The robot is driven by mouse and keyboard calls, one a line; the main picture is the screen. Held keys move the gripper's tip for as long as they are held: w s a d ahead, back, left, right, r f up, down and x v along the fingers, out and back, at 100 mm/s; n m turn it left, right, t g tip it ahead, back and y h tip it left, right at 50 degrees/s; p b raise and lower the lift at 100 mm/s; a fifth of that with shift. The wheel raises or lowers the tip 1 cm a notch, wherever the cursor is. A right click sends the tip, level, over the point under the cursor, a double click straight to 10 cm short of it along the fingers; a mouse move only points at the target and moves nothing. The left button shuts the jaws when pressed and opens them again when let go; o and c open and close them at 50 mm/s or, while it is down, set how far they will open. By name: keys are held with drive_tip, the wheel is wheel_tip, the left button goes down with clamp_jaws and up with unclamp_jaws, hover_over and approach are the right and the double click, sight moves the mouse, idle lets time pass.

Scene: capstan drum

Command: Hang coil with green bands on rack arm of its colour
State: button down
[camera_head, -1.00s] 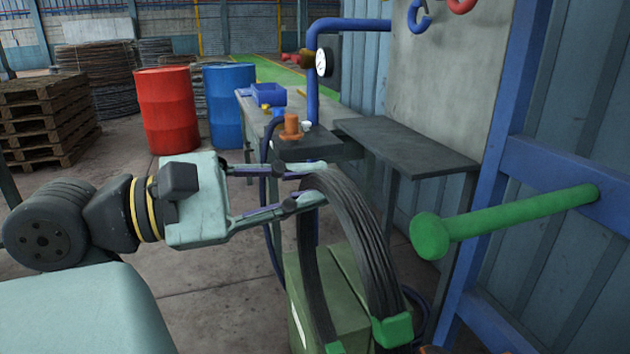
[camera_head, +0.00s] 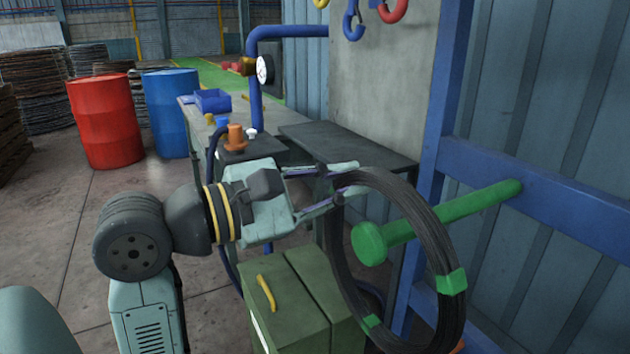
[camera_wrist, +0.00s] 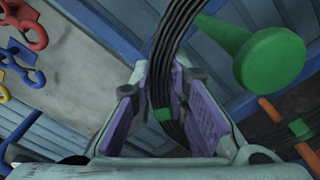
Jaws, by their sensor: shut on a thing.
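The black coil with green bands (camera_head: 436,250) hangs from my gripper (camera_head: 345,186), whose two fingers are shut on its upper left rim. One green band (camera_head: 451,282) shows at its lower right. The green rack arm (camera_head: 470,205) juts from a blue beam and ends in a round green disc (camera_head: 369,243). In the head view the disc appears inside the coil's opening, and the coil's right side crosses in front of the arm. I cannot tell whether the disc is through the ring. In the wrist view, the coil (camera_wrist: 176,35) runs between the fingers (camera_wrist: 160,85), with the disc (camera_wrist: 270,62) to its right.
A dark bench top (camera_head: 345,148) lies behind my gripper. Blue and red hooks (camera_head: 353,22) hang on the grey panel above. A blue upright (camera_head: 447,90) stands behind the rack arm.

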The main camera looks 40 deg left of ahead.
drive_tip(key=w+d+f+b, duration=0.2)
drive_tip(key=w+d+f, duration=0.1)
drive_tip(key=w, duration=0.6)
drive_tip(key=shift+w+d+f, duration=0.2)
drive_tip(key=shift+d+f, duration=0.05)
drive_tip(key=shift+f, duration=0.25)
drive_tip(key=shift+f+b, duration=0.25)
drive_tip(key=shift+b, duration=0.25)
idle(0.3)
drive_tip(key=c, duration=1.8)
unclamp_jaws()
drive_tip(key=o, duration=0.3)
drive_tip(key=shift+o, duration=0.2)
drive_tip(key=shift+f, duration=0.15)
